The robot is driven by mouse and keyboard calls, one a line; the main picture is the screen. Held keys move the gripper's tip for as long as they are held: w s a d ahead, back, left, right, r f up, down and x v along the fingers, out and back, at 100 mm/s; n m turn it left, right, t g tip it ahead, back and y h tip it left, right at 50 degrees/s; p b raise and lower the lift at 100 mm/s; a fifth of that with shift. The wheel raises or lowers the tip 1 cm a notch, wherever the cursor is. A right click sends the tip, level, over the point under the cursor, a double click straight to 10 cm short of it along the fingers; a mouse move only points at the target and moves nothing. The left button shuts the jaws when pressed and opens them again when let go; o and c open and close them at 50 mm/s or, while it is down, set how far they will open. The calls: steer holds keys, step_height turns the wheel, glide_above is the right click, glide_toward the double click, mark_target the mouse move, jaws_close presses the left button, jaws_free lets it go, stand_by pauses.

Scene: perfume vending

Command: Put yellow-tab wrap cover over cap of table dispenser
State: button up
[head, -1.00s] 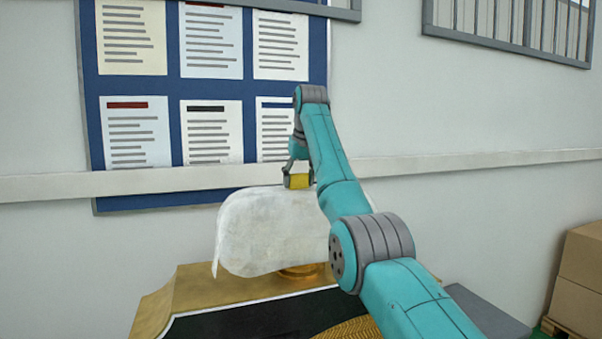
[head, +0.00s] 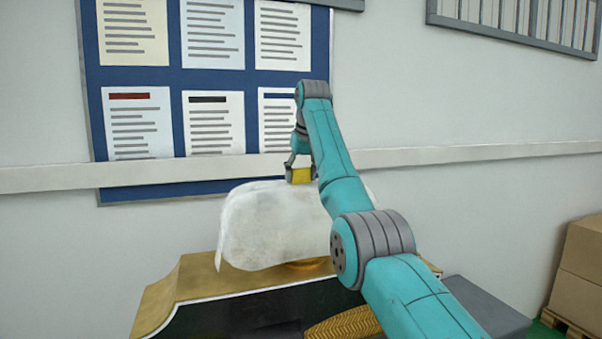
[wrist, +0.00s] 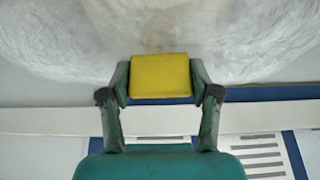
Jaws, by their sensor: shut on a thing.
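The white wrap cover (head: 265,232) is a wide, rounded, cloth-like shell in the head view. Its yellow tab (head: 301,175) stands at its top. My gripper (wrist: 160,80) is shut on the yellow tab (wrist: 160,76), with a finger on each side of it. The cover (wrist: 60,40) fills the upper part of the wrist view. In the head view it sits over the top of the gold dispenser, and a small gold part (head: 307,266) shows just under its lower edge. The cap itself is hidden, and my arm hides the cover's right part.
The dispenser's gold and black body (head: 185,285) stands below the cover, with a woven gold piece (head: 345,323) at its front. A grey surface (head: 485,308) lies to the right. Cardboard boxes (head: 578,265) stand on a pallet at far right. A blue notice board (head: 250,80) hangs behind.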

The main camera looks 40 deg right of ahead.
steer(key=shift+f, duration=0.2)
steer(key=o, duration=1.7)
steer(key=shift+v, duration=3.8)
